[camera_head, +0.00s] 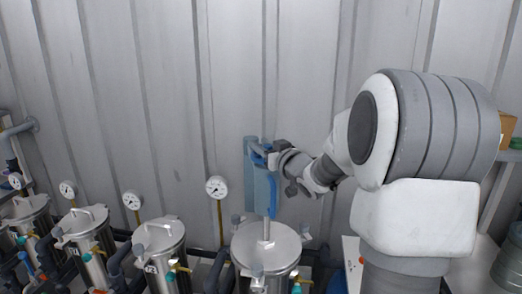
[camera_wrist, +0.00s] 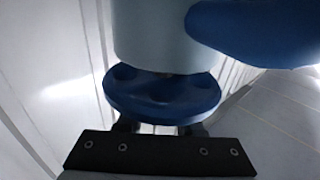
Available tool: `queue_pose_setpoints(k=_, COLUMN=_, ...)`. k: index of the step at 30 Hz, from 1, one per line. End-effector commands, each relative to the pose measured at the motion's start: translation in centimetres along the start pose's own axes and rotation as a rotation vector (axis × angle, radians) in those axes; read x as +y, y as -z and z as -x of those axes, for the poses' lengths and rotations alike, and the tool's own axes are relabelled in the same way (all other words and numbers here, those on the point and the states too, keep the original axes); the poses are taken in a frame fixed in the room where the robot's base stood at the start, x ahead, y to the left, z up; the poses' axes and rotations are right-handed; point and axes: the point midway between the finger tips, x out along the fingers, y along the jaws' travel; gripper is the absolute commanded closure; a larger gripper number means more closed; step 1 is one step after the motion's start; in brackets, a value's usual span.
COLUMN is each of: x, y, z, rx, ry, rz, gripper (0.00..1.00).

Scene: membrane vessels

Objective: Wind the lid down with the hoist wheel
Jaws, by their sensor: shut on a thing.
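The hoist wheel, a blue disc with round holes, shows in the wrist view (camera_wrist: 150,97) below a pale blue-grey post. My gripper (camera_wrist: 162,127) reaches its near rim and is shut on it. In the head view my gripper (camera_head: 274,154) is at the upper part of the blue hoist (camera_head: 258,188), and the wheel is mostly hidden there. The round silver lid (camera_head: 262,246) is under the hoist, with a thin upright rod at its middle. I cannot tell whether the lid touches the vessel below. The fingertips are partly hidden by the wheel.
Several steel vessels with closed handled lids (camera_head: 160,236) stand in a row to the left, with dial gauges (camera_head: 216,187), valves and pipes. A corrugated grey wall (camera_head: 165,100) stands close behind the hoist. A dark blue rounded part (camera_wrist: 260,30) overhangs the wheel in the wrist view.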

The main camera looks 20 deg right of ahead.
Motion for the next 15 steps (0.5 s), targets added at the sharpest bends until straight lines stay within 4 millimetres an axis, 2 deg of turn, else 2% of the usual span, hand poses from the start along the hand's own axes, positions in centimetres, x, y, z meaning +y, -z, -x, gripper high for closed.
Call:
queue_pose_setpoints(k=1, x=-0.13, y=-0.47, z=-0.02, rx=0.004, ry=-0.022, rz=0.004, gripper=1.00)
queue_pose_setpoints(k=6, x=0.16, y=-0.27, z=0.00, rx=0.004, ry=-0.089, rz=0.003, gripper=1.00)
queue_pose_setpoints(k=15, x=0.33, y=0.03, z=0.05, rx=0.001, ry=-0.115, rz=0.000, gripper=1.00)
